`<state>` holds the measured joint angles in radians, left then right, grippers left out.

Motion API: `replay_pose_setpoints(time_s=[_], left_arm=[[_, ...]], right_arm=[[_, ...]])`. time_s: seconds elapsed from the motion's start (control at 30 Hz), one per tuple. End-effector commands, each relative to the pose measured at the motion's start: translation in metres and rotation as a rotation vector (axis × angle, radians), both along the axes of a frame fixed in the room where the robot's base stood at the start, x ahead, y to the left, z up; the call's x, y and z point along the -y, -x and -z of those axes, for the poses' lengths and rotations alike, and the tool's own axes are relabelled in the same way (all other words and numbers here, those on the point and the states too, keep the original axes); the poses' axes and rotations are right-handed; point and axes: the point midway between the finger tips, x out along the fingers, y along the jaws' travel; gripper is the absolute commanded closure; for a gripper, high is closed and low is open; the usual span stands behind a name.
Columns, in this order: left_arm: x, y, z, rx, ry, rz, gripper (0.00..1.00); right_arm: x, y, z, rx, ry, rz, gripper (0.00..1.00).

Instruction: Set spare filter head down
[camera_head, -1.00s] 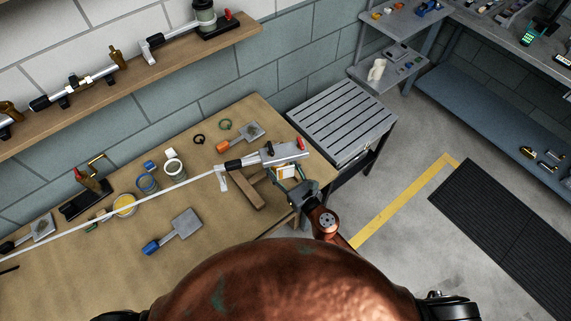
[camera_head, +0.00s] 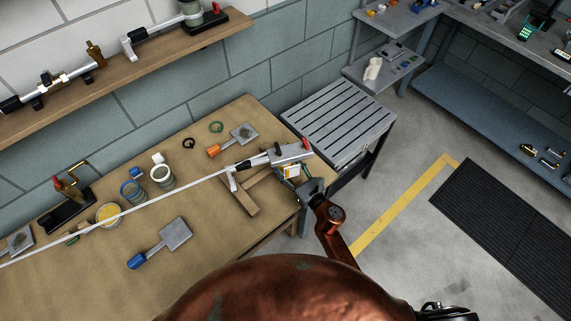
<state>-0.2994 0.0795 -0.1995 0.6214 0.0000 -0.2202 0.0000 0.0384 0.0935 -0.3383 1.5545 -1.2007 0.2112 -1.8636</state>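My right gripper (camera_head: 296,181), at the end of a copper arm, is at the right end of the wooden bench (camera_head: 205,255). Its dark fingers are beside a small white and orange block (camera_head: 291,171); I cannot tell whether they grip it. The block is just below a grey metal piece with a red tip (camera_head: 291,153), at the end of a long pale rod (camera_head: 120,212). A wooden support (camera_head: 240,193) stands under the rod's end. I cannot tell which thing is the spare filter head. My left gripper is out of view.
A blue-handled flat tool (camera_head: 174,234) and an orange-handled one (camera_head: 243,133) lie on the bench. A slatted grey stand (camera_head: 338,115) is beyond the bench. Bare wood shows at the front.

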Motion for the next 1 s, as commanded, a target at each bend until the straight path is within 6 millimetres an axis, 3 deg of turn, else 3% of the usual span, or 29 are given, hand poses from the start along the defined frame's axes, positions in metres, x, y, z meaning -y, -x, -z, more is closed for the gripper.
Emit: replay_pose_setpoints(time_s=[0.33,0.37,0.5,0.6,1.0], left_arm=[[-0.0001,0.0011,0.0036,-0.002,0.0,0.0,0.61],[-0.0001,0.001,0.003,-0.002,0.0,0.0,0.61],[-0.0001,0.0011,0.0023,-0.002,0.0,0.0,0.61],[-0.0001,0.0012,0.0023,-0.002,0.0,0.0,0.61],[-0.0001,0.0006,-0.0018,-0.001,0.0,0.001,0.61]], right_arm=[[-0.0005,-0.0002,0.001,0.003,-0.002,-0.001,1.0],[0.0,0.0,0.0021,0.0,0.0,0.0,0.5],[0.0,0.0,0.0012,0.0,0.0,0.0,0.41],[-0.0001,0.0001,0.0012,0.0,0.0,0.0,0.34],[0.0024,0.0031,-0.0017,-0.001,0.001,0.001,0.34]])
